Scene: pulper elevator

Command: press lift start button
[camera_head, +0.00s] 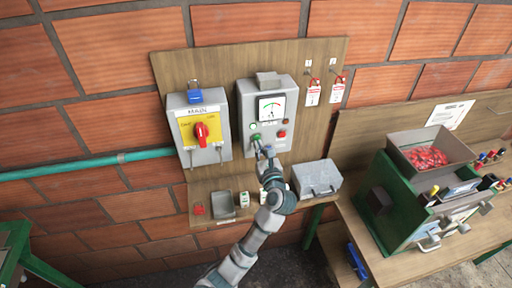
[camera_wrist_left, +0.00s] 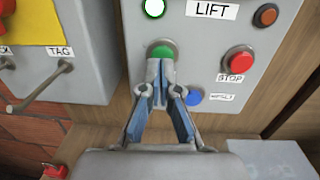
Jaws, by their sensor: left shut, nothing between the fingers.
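The grey lift control box (camera_head: 285,95) hangs on the wooden board and carries a LIFT label (camera_wrist_left: 211,9). Its green button (camera_wrist_left: 162,51) sits in a grey ring at the box's left side. My left gripper (camera_head: 257,141) is shut and empty, reaching up to the box from below. In the wrist view its fingertips (camera_wrist_left: 160,66) overlap the lower edge of the green button; I cannot tell whether they touch it. The red STOP button (camera_wrist_left: 238,59) is to the right, and a blue button (camera_wrist_left: 193,98) is lower, close beside the fingers. My right gripper is out of view.
The MAIN box (camera_head: 205,128) with a red rotary switch (camera_head: 201,131) hangs to the left. A green machine (camera_head: 400,215) stands on the right bench.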

